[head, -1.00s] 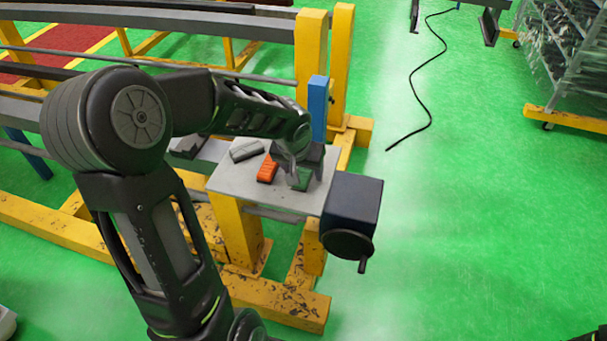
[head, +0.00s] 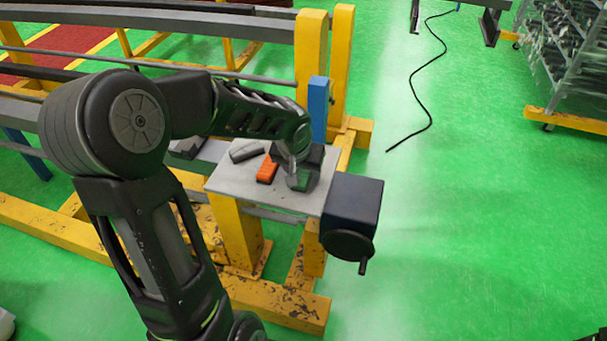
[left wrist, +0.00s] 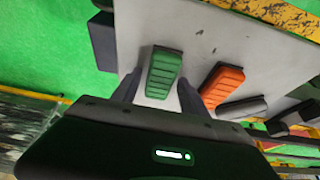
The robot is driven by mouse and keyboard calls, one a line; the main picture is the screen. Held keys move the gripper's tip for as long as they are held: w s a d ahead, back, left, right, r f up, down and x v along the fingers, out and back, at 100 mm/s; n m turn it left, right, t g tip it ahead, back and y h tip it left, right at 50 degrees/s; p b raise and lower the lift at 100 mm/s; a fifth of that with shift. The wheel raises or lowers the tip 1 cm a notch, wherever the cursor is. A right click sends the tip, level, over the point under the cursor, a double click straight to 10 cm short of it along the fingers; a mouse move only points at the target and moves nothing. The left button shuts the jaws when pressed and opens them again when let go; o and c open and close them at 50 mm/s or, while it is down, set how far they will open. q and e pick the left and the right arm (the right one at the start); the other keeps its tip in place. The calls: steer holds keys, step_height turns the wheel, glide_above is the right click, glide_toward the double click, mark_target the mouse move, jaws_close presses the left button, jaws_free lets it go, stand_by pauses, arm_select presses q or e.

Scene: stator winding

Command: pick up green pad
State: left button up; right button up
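The green pad (left wrist: 163,72) lies on the grey plate (left wrist: 198,25), between the fingers of my left gripper (left wrist: 158,92) in the left wrist view. The fingers stand apart on either side of the pad, with a gap visible on each side. In the head view, my left gripper (head: 302,178) is low over the right part of the plate (head: 262,200) and largely covers the green pad (head: 299,183). An orange pad (head: 267,170) lies just left of it, also seen in the left wrist view (left wrist: 222,86). My right gripper is not in view.
A grey pad (head: 246,151) lies at the plate's left. A dark box with a crank (head: 352,211) stands at the plate's right end. A blue post (head: 319,109) and yellow frame posts (head: 311,60) rise behind. The green floor to the right is open.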

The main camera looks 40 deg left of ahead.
mark_target(304, 173)
arm_select(q)
jaws_close()
stand_by(0.3)
steer(key=shift+r+p, duration=0.25)
steer(key=shift+p, duration=0.1)
step_height(304, 173, up, 10)
stand_by(0.4)
stand_by(0.5)
